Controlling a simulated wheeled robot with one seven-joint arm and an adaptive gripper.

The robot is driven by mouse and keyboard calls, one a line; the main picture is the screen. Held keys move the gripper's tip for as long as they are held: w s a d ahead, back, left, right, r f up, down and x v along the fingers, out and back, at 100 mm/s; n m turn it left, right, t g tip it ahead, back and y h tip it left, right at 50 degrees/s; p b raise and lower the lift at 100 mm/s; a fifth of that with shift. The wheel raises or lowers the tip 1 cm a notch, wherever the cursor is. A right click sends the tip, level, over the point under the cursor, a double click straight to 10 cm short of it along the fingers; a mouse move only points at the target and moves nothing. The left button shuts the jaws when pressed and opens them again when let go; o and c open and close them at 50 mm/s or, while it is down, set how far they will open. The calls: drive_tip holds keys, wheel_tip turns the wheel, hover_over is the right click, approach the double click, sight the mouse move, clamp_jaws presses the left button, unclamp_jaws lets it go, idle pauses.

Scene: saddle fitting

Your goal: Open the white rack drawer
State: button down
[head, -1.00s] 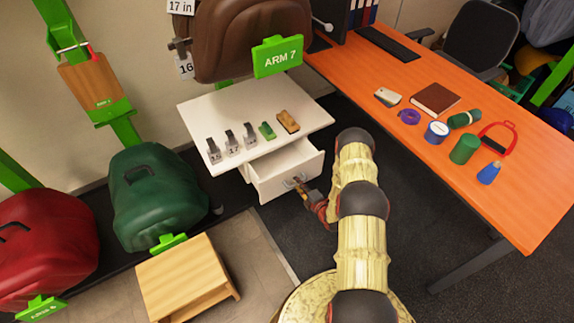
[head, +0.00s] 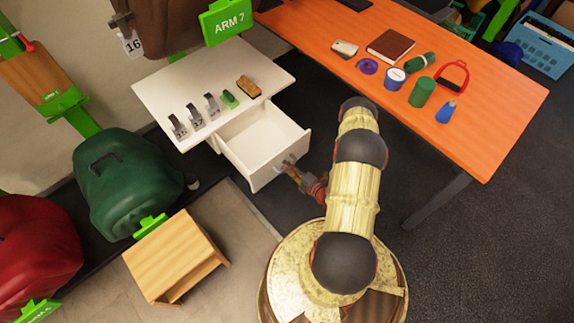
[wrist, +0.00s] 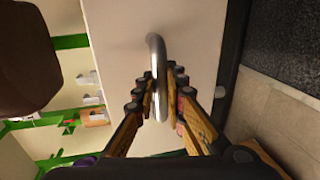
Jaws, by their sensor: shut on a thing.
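The white rack drawer (head: 264,140) is pulled well out from under the white rack top (head: 185,75), and its inside shows empty in the head view. My gripper (head: 290,170) is at the drawer's front face. In the wrist view the drawer front (wrist: 195,30) fills the middle, and the curved metal handle (wrist: 157,65) runs between the fingers of my gripper (wrist: 160,98). The fingers are shut on the handle. In the head view the handle is mostly hidden by my gripper.
Several grey clips, a green block (head: 229,98) and a brown brush (head: 248,87) lie on the rack top. An orange desk (head: 500,125) stands at right. A wooden step (head: 175,258) is at lower left.

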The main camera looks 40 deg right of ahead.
drive_tip(key=c, duration=1.9)
unclamp_jaws()
drive_tip(key=shift+o, duration=0.3)
drive_tip(key=v, duration=1.2)
